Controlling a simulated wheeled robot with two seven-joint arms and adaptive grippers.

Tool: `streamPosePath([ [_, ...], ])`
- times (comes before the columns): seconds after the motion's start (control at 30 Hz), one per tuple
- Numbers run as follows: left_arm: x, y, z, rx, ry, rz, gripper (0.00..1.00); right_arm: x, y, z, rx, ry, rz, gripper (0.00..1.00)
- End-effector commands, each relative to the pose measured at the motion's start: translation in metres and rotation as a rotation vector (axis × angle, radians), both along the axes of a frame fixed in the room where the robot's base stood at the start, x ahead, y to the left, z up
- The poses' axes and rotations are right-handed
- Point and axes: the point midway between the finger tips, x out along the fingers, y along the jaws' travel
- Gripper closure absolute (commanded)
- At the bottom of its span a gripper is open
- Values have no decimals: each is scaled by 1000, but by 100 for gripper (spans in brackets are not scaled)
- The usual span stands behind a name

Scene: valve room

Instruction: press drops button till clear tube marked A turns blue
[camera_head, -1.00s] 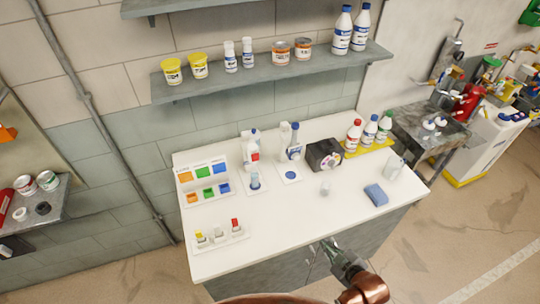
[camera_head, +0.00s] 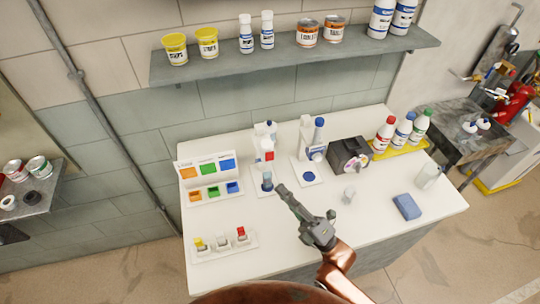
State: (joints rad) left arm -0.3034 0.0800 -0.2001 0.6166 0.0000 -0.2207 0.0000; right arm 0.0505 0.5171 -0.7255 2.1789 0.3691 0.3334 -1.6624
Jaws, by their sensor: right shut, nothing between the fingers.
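A white dispenser (camera_head: 270,135) with a red patch on its front (camera_head: 266,156) stands at the back of the white bench. Below it, a small tube with bluish contents (camera_head: 267,182) stands on a white pad; I cannot read any letter on it. A second white dispenser with a blue top (camera_head: 317,136) stands to its right, with a blue disc (camera_head: 309,176) on the pad before it. I cannot tell which part is the drops button. My right gripper (camera_head: 282,189) is shut and empty, its tips just right of the tube in the picture. My left gripper is out of view.
A color chart with small bins (camera_head: 207,167) and a rack with yellow and red pieces (camera_head: 222,246) are at left. A dark box (camera_head: 349,155), a small clear cup (camera_head: 348,195), a blue sponge (camera_head: 407,206) and capped bottles (camera_head: 404,130) are at right. A shelf (camera_head: 300,63) hangs above.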

Motion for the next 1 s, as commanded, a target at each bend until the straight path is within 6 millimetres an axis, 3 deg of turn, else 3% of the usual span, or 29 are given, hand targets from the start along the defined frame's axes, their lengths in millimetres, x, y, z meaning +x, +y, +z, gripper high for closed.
streamPosePath([
  [0.27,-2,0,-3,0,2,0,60,7,2,0,0,-1,0,100],
  [0.7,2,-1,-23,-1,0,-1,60,61,20,-2,1,2,0,100],
  [1.0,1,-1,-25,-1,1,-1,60,82,26,0,0,2,0,100],
])
